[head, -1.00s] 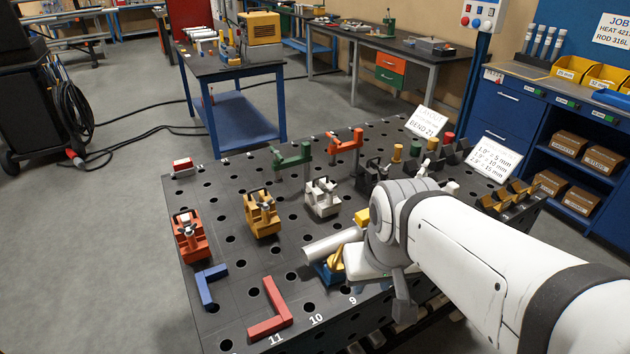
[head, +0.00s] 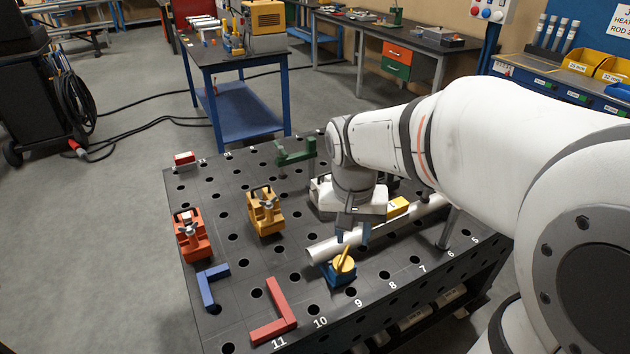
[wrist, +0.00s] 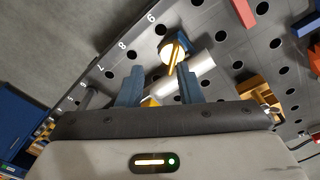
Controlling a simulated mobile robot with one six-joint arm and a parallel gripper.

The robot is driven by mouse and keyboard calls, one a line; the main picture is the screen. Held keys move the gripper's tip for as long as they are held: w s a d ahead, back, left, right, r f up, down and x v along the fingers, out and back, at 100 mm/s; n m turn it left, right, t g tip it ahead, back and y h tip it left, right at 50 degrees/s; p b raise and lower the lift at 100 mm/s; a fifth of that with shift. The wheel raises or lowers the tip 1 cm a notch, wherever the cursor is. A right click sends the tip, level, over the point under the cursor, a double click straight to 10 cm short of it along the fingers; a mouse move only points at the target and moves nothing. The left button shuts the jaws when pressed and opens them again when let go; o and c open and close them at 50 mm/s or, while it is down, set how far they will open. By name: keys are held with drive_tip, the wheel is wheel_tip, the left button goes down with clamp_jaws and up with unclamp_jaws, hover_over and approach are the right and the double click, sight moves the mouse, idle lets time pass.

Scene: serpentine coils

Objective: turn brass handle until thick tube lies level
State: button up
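The brass handle (head: 343,258) sits on a blue base (head: 338,275) near the front edge of the table. It also shows in the wrist view (wrist: 173,55), ahead of the fingertips. The thick silver tube (head: 330,246) runs from beside the handle toward the back right, partly hidden by my arm; a stretch of it shows in the wrist view (wrist: 197,70). Whether it lies level is hard to tell. A yellow block (head: 398,207) is at the tube. My gripper (head: 353,236) points down just behind the handle, its blue fingers apart and empty, also in the wrist view (wrist: 160,74).
The dark perforated table (head: 235,300) holds an orange clamp (head: 190,235), an ochre clamp (head: 265,213), a blue angle piece (head: 211,285) and a red angle piece (head: 275,312) left of the handle. A green bracket (head: 296,155) stands farther back.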

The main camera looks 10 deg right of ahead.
sight(343, 254)
drive_tip(key=w+a+f+m+g+h, duration=0.1)
drive_tip(key=w+f+m+g, duration=0.2)
drive_tip(key=w, duration=0.4)
drive_tip(key=shift+t, duration=0.6)
drive_tip(key=f, duration=0.5)
drive_tip(key=s+d+f, duration=0.1)
drive_tip(key=f, duration=0.2)
drive_tip(key=shift+c, duration=0.3)
clamp_jaws()
